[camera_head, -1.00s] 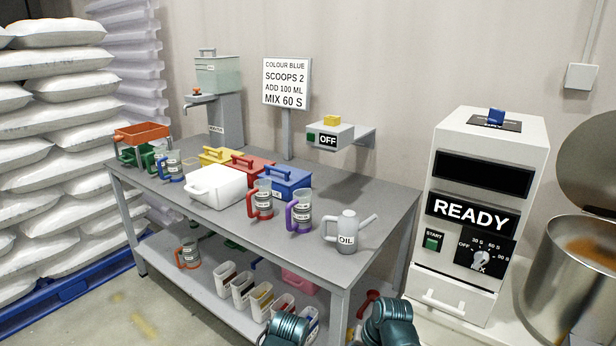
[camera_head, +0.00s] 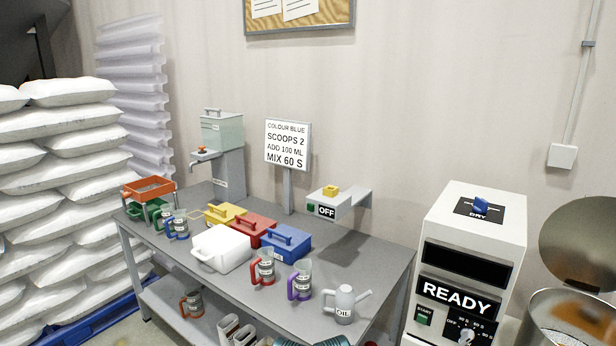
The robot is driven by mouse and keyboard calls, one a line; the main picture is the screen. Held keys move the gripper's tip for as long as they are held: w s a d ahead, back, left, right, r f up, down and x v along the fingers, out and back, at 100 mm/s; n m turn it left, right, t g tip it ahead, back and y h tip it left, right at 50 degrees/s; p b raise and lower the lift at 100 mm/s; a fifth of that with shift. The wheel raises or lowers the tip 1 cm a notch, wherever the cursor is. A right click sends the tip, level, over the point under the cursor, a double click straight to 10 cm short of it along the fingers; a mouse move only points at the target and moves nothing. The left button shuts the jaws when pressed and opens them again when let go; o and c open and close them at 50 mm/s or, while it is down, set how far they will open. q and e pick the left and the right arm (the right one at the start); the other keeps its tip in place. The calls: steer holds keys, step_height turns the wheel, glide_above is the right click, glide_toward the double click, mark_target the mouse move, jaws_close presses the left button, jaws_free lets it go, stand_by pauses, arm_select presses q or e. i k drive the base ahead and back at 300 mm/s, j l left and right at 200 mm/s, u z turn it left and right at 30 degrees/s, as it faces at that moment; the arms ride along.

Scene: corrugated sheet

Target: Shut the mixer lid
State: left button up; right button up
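The mixer drum (camera_head: 543,326) is a round metal vessel at the lower right, cut off by the right and bottom edges. Brown-orange material shows inside it. Its round grey lid (camera_head: 588,235) stands raised and tilted back behind the open mouth, partly cut off by the right edge. The white control box (camera_head: 473,225) left of the drum reads READY, with a green START button (camera_head: 423,317) and a dial (camera_head: 466,336). Neither gripper is in view; only a sliver of my teal arm shows at the bottom edge.
A grey table (camera_head: 375,262) in the middle holds coloured lidded boxes, jugs and an oil can (camera_head: 344,304). A water dispenser (camera_head: 222,135) and a recipe sign (camera_head: 287,145) stand at its back. White sacks (camera_head: 65,145) are stacked at the left.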

mark_target(576, 241)
steer(key=k+j+z, duration=0.1)
steer(key=z, duration=1.6)
steer(key=l+u, duration=0.2)
steer(key=u, duration=0.35)
steer(key=l+u, duration=0.85)
steer(key=l, duration=0.55)
steer(key=k+l+u, duration=0.1)
steer(key=l, duration=0.3)
steer(key=k+l, duration=0.15)
steer(key=l, duration=0.25)
steer(key=l+u, duration=0.1)
steer(key=l, duration=0.25)
steer(key=k+l, duration=0.15)
steer(key=l, duration=0.25)
steer(key=u, duration=0.05)
